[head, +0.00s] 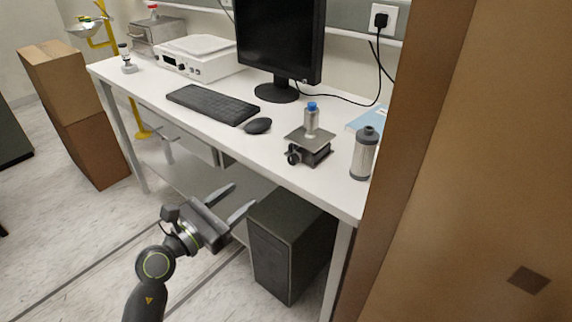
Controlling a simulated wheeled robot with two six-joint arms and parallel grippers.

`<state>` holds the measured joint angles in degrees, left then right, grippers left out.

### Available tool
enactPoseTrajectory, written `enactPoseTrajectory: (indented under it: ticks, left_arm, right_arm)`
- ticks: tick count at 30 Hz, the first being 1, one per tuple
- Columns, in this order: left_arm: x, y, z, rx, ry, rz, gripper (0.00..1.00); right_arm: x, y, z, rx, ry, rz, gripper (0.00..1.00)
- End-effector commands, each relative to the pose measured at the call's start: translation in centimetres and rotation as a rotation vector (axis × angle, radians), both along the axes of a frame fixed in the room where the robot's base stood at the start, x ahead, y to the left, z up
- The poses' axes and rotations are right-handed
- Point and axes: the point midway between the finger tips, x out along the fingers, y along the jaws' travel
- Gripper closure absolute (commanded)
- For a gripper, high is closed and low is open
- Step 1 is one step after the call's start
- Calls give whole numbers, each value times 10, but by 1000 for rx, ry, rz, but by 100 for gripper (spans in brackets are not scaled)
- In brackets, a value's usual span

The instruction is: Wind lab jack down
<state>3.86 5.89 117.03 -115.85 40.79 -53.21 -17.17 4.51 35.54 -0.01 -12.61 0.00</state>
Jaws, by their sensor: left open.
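The lab jack (310,145) stands on the white bench near its right end. Its dark knob (293,154) shows at the front left of the jack. A small metal bottle with a blue cap (311,118) stands on the jack's top plate. My left gripper (237,201) is open and empty, in front of the bench and below its top, to the lower left of the jack and well apart from it. My right gripper is not in view.
The bench (200,122) holds a keyboard (212,103), mouse (258,126), monitor (279,40) and grey filter cylinder (364,153), right of the jack. A computer tower (270,250) stands below. A large brown panel (470,180) blocks the right; cardboard boxes (80,110) stand left.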

Motion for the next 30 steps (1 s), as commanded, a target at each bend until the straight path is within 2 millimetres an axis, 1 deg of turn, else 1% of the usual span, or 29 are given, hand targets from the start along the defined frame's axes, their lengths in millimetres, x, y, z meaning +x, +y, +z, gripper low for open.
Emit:
enactPoseTrajectory:
  ticks: [1, 4, 8, 11, 21, 30]
  left_arm:
    - [0, 1, -6, 44, 3, 10, 51]
    - [0, 3, -13, 104, 8, 24, 51]
    - [5, 0, -15, 126, 9, 30, 51]
    - [15, -7, -15, 124, 9, 31, 51]
    - [70, -48, -14, 122, 10, 28, 51]
    - [114, -79, -15, 124, 10, 29, 51]
  right_arm:
    - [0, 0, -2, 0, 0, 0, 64]
    - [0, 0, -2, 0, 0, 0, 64]
    - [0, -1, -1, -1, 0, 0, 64]
    - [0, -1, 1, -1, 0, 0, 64]
    - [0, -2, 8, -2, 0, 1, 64]
    - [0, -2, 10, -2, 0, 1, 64]
